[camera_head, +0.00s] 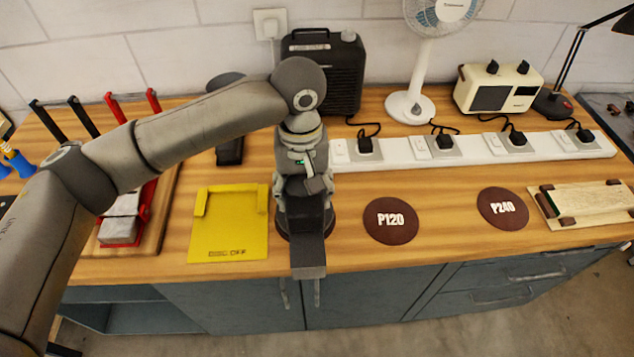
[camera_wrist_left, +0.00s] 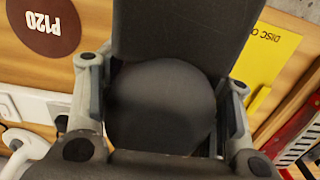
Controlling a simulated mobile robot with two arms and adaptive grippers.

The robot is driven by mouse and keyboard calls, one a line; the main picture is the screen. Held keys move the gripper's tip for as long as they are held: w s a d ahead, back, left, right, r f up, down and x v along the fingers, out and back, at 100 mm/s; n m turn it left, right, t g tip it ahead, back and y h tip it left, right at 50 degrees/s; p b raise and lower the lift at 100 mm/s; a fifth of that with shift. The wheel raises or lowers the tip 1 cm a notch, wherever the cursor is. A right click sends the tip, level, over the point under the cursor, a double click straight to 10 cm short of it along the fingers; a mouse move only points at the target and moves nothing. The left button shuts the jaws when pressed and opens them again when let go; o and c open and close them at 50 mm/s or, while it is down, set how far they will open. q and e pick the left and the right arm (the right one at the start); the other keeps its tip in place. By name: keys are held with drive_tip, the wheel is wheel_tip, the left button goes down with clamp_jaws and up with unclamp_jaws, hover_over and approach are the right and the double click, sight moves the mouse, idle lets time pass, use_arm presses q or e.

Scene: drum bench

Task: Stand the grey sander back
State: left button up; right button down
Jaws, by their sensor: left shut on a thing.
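The dark grey sander (camera_head: 308,255) is between the yellow plate and the P120 disc, near the bench's front edge. My left gripper (camera_head: 305,185) points down over it and is shut on it. In the left wrist view, the sander's rounded dark top (camera_wrist_left: 160,108) sits between the two fingers of the gripper (camera_wrist_left: 162,90), and its body runs to the top of the picture. A dark round base shows under the sander; I cannot tell whether it touches the bench. My right gripper is not in view.
The yellow plate (camera_head: 228,235) has raised corner pieces. Discs P120 (camera_head: 390,221) and P240 (camera_head: 503,208) lie flat to the right. A white power strip (camera_head: 470,149), black heater (camera_head: 335,75), fan (camera_head: 409,107) and radio (camera_head: 497,90) stand behind. Red holders (camera_head: 142,205) are at left.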

use_arm(q)
drive_tip(key=shift+w+a+f, duration=0.15)
drive_tip(key=shift+w+a, duration=0.05)
drive_tip(key=shift+w, duration=0.05)
drive_tip(key=f, duration=0.1)
drive_tip(key=f+p, duration=0.1)
drive_tip(key=f, duration=0.1)
drive_tip(key=shift+w+a+f, duration=0.15)
drive_tip(key=shift+a+f, duration=0.05)
drive_tip(key=shift+f, duration=0.15)
drive_tip(key=shift+f+p, duration=0.3)
drive_tip(key=shift+p, duration=0.1)
drive_tip(key=shift+s+f, duration=0.1)
drive_tip(key=shift+s, duration=0.1)
